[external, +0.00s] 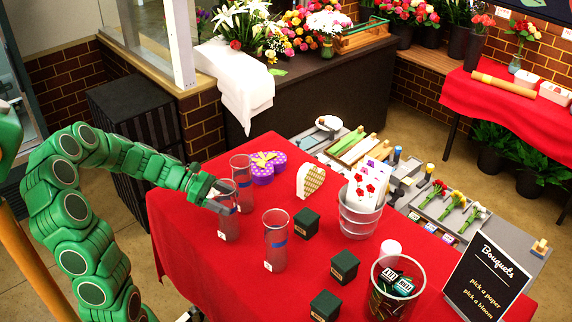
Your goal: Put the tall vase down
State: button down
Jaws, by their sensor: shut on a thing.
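My green gripper (222,203) is at the left part of the red-covered table (185,235). It is shut on a clear glass vase (229,229), which stands upright in its fingers. The fingers hide part of the vase's upper half. Whether its base touches the cloth I cannot tell. A second clear vase (241,172) stands just behind it, partly overlapped by the gripper and held vase. A third clear vase (275,251) with a blue band stands in front to the right, apart from the gripper. From this view I cannot tell surely which vase is tallest.
Dark green boxes (306,223) stand right of the vases. A purple heart-shaped box (268,168) and a cream heart-shaped one (310,181) lie behind. Bare cloth shows at front left.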

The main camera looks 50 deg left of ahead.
notch_tip(320, 180, up, 24)
jog(key=r, duration=0.1)
jog(key=w+a+r+n+t+y, duration=0.1)
jog(key=w+a+r, duration=0.2)
jog(key=w+a, duration=0.9)
jog(key=w+a+f, duration=0.1)
jog(key=w+a, duration=0.1)
jog(key=w, duration=0.6)
jog(key=w+a+f+n, duration=0.1)
jog(key=w+a+f, duration=0.1)
jog(key=w, duration=0.6)
jog(key=shift+w+t+y, duration=0.3)
jog(key=shift+w+t, duration=0.05)
jog(key=shift+t, duration=0.05)
jog(key=shift+w+d+f, duration=0.1)
jog(key=shift+w+f, duration=0.05)
notch_tip(320, 180, down, 21)
dwell(1.5)
jog(key=shift+f, duration=0.1)
jog(key=shift+c, duration=0.3)
grip_release()
